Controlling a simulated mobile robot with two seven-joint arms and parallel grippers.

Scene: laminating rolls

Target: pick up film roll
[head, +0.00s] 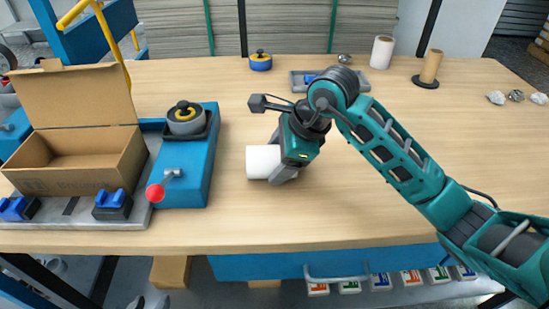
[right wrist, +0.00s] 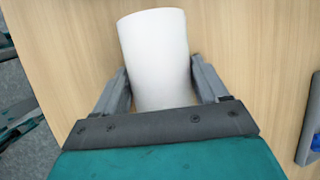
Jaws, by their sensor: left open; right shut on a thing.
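A white film roll (head: 260,161) lies on its side at the middle of the table in the head view. My right gripper (head: 284,172) reaches down over its right part and is shut on it. In the right wrist view the film roll (right wrist: 155,55) stands between the two grey fingers of the right gripper (right wrist: 160,88), one on each side. Whether the roll touches the table or is slightly above it, I cannot tell. My left gripper is not in view.
An open cardboard box (head: 75,160) and a blue device with a red-knobbed lever (head: 188,160) stand at left. Another white roll (head: 381,52) and a brown core on a stand (head: 430,67) are at the back. A grey tray (head: 301,80) lies behind my gripper.

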